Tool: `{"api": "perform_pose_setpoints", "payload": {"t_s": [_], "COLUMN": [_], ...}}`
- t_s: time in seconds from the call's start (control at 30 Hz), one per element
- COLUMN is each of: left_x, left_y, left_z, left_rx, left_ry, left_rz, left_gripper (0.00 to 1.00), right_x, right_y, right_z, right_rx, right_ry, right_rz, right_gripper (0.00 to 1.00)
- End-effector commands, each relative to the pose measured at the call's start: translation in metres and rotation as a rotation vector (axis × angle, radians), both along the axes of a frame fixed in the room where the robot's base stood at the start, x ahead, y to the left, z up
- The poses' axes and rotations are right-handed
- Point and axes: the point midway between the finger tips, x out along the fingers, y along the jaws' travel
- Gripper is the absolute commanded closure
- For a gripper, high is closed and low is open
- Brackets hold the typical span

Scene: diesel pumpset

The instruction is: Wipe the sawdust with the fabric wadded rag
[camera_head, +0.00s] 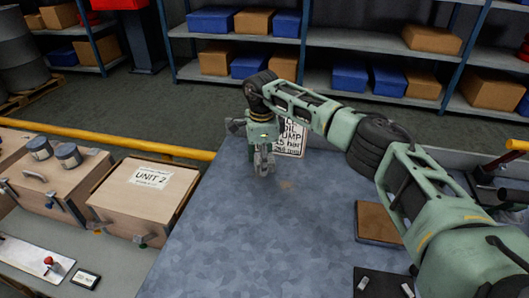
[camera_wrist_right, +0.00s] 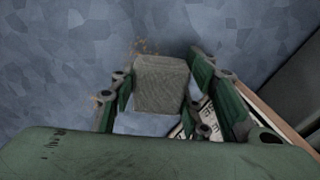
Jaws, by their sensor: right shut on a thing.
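My right gripper (camera_head: 264,165) reaches down to the far part of the blue-grey mottled table (camera_head: 240,235). In the right wrist view the gripper (camera_wrist_right: 160,95) is shut on the grey-beige wadded rag (camera_wrist_right: 162,84), with a green finger on each side of it. In the head view the rag is hard to make out between the fingers. A faint tan patch of sawdust (camera_head: 287,184) lies on the table just right of the gripper. In the right wrist view brown sawdust specks (camera_wrist_right: 145,47) show beside the rag's upper edge. My left gripper is not in view.
A lettered sign (camera_head: 292,137) stands behind the gripper, partly hidden by my arm. A brown board (camera_head: 377,223) lies at the table's right. A wooden box marked UNIT 2 (camera_head: 145,197) stands on the left bench. The table's near middle is clear.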

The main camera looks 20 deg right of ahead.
Motion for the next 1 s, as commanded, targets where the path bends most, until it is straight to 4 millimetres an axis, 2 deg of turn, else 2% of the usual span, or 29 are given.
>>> {"api": "perform_pose_setpoints", "payload": {"t_s": [0.23,0.5,0.83,1.0], "left_x": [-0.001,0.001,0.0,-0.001], "left_y": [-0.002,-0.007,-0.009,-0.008], "left_z": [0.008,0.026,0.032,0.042], "left_rx": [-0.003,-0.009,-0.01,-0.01], "left_ry": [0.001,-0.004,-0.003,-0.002], "left_rz": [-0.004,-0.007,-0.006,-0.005], "left_gripper": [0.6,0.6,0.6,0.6], "right_x": [-0.01,-0.029,-0.04,-0.052], "right_y": [0.005,0.019,0.028,0.036], "right_z": [-0.002,0.0,-0.001,0.001], "right_rx": [0.001,0.001,0.0,0.0], "right_ry": [0.01,0.012,0.011,0.012], "right_rz": [0.001,0.001,0.001,0.001], "right_gripper": [0.78,0.78,0.78,0.78]}}
